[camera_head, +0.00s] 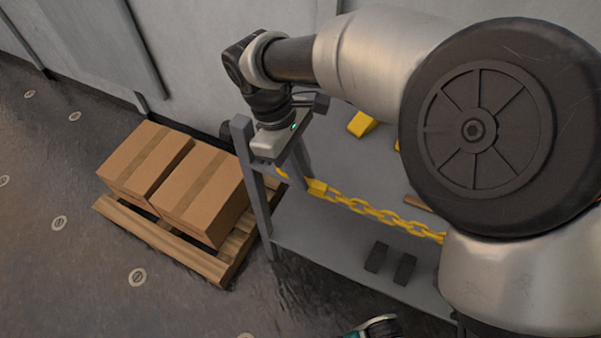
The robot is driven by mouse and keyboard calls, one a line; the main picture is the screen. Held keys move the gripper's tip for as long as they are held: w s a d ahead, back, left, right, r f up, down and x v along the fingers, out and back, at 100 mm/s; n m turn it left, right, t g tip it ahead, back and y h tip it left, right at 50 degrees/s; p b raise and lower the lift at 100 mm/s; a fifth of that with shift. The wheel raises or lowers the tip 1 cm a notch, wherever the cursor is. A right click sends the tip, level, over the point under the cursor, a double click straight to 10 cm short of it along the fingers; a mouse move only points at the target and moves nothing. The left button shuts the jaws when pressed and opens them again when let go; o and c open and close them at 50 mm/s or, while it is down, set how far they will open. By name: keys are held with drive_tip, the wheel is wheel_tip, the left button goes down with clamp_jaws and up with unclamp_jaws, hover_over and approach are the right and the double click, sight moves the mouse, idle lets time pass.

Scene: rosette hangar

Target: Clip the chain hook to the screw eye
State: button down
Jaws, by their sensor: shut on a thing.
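A yellow chain (375,211) runs across the front of a grey shelf unit. Its left end has a thicker yellow piece (318,187) and a thin yellow hook (281,173) just below my gripper. My gripper (277,160) points down beside the top of the shelf's left front post and is shut on the chain hook. Its fingertips are small and partly hidden, so the exact grip is unclear. I cannot make out the screw eye; it may be hidden by the gripper or too small. I cannot tell whether the hook touches the post.
The grey post (243,138) stands close to my gripper. Two cardboard boxes (200,190) sit on a wooden pallet (170,245) to the left. Yellow blocks (362,124) lie on the upper shelf, dark blocks (376,257) on the lower one. The floor at front left is mostly clear.

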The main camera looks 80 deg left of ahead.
drive_tip(key=shift+w+a, duration=0.2)
drive_tip(key=shift+a, duration=0.1)
drive_tip(key=shift+w+a+p, duration=0.15)
drive_tip(key=shift+a+p, duration=0.05)
drive_tip(key=shift+p, duration=0.1)
drive_tip(key=shift+w+a+p, duration=0.4)
drive_tip(key=shift+w+a, duration=0.15)
drive_tip(key=shift+a, duration=0.15)
drive_tip(key=shift+w+d, duration=0.25)
drive_tip(key=shift+w, duration=0.15)
idle(0.5)
drive_tip(key=shift+w+d, duration=0.6)
drive_tip(key=shift+w, duration=0.15)
drive_tip(key=c, duration=1.6)
unclamp_jaws()
drive_tip(key=shift+r, duration=0.1)
